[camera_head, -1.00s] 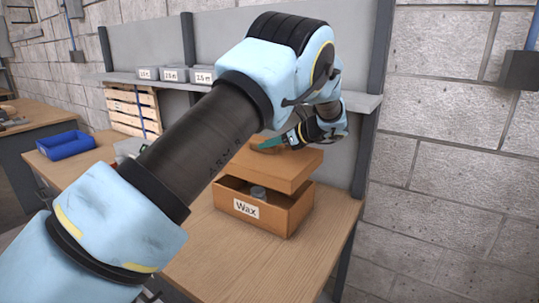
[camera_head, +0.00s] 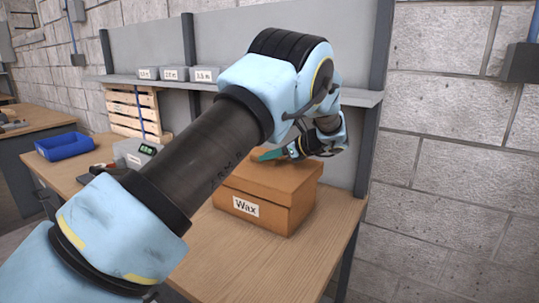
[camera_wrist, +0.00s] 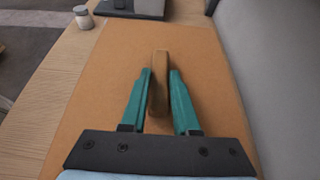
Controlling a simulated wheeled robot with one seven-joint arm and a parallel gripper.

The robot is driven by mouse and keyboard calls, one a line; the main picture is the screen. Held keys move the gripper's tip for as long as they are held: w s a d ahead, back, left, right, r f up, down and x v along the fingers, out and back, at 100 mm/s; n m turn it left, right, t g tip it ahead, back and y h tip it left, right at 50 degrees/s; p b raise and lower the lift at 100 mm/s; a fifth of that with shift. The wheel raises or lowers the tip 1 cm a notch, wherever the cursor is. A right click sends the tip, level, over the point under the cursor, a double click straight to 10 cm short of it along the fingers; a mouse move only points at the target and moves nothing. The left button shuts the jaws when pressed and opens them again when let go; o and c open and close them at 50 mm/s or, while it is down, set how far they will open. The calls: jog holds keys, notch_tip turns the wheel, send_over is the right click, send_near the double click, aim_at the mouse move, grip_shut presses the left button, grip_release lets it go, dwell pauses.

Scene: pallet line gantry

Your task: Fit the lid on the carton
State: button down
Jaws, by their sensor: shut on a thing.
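The brown carton (camera_head: 255,213) with a white "Wax" label stands on the wooden bench. Its brown lid (camera_head: 262,179) sits over the carton's top, with no gap visible at the front. The lid's flat top fills much of the wrist view (camera_wrist: 110,90). My gripper (camera_head: 270,155) is above the lid; in the wrist view its teal fingers (camera_wrist: 158,92) are shut on the lid's upright brown handle (camera_wrist: 159,85). The inside of the carton is hidden by the lid. My arm hides part of the carton's left side.
The wooden bench (camera_head: 290,255) is clear in front of the carton. A blue bin (camera_head: 66,146), a scale (camera_head: 136,152) and a small jar (camera_wrist: 83,17) are on the left.

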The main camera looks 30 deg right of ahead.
aim_at(296, 172)
jog(key=shift+f+b, duration=0.8)
jog(key=shift+f, duration=1.75)
jog(key=c, duration=0.6)
grip_release()
jog(key=b+v, duration=0.2)
jog(key=v, duration=0.7)
jog(key=shift+s+d+r, duration=0.1)
jog(key=shift+s+d, duration=0.1)
jog(key=shift+s, duration=0.1)
jog(key=shift+s+d+r+b, duration=0.2)
jog(key=shift+s+r+b, duration=0.1)
jog(key=shift+s, duration=0.1)
